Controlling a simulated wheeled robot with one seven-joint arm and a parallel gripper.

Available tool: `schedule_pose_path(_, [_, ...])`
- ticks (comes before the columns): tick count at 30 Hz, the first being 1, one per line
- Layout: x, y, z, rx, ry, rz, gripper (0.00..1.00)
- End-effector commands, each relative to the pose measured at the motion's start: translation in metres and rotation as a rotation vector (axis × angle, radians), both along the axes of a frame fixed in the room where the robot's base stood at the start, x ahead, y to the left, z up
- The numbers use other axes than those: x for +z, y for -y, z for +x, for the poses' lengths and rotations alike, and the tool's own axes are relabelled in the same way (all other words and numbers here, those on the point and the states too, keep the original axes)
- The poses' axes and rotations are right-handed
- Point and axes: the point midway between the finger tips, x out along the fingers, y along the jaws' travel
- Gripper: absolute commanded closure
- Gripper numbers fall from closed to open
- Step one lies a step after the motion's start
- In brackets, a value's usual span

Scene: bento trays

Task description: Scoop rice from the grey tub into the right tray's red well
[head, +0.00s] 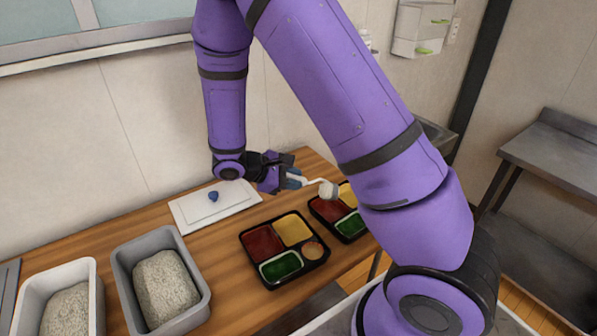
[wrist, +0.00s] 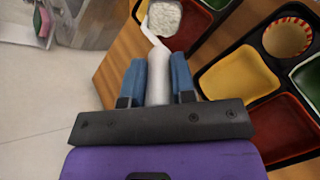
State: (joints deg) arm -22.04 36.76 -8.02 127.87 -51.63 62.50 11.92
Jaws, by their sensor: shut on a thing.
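My gripper (head: 292,180) is shut on the handle of a white scoop (head: 313,181); in the wrist view, the handle (wrist: 157,75) lies between the blue fingers. The scoop's bowl (wrist: 164,19) holds white rice and is over or beside the right tray's red well (wrist: 190,30); its height above the well is hard to tell. The right tray (head: 343,238) has red, yellow and green wells and is partly hidden by my arm. Its red well also shows in the head view (head: 327,209). The grey tub (head: 120,262) holds a large mound of rice at the left.
The left tray (head: 297,283) sits beside the right one, with red, yellow and green wells and a small round cup (head: 312,250). A white tub (head: 30,292) stands left of the grey tub. A white board (head: 185,215) with a blue knob lies behind the trays.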

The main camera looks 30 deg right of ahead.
Motion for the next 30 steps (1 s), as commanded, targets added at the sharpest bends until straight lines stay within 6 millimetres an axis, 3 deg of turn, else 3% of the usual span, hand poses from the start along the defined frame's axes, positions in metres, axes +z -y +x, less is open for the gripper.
schedule_pose_path(14, [-0.032,-0.015,0.003,0.002,-0.059,-0.25,1.0])
schedule_pose_path(30, [-0.035,-0.017,0.004,0.0,-0.066,-0.285,1.0])
